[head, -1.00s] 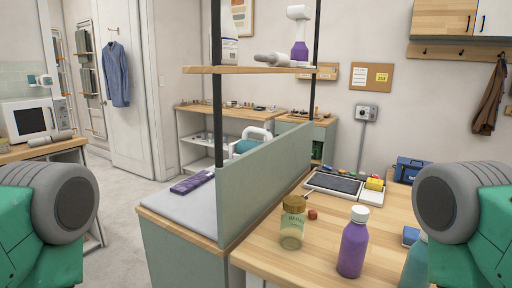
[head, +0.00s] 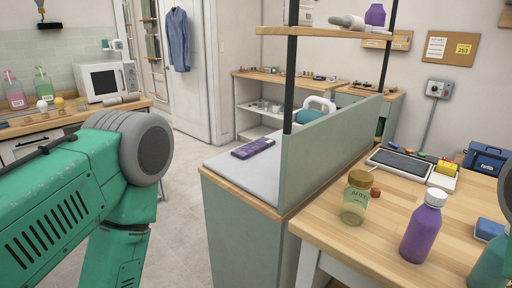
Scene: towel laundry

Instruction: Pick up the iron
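The iron (head: 318,107), with a white handle and a teal body, stands at the far end of the grey padded ironing surface (head: 225,167). Its lower right part is hidden behind the grey-green divider panel (head: 330,148). My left arm fills the left of the head view, well short of the iron. My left gripper is out of view. Only a sliver of my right arm shows at the right edge, and my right gripper is out of view.
A folded purple cloth (head: 253,148) lies on the padded surface. A jar (head: 356,200) and a purple bottle (head: 423,232) stand on the wooden table (head: 330,232) at right. A shelf (head: 330,32) on black posts overhangs the divider. The floor left of the cabinet looks clear.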

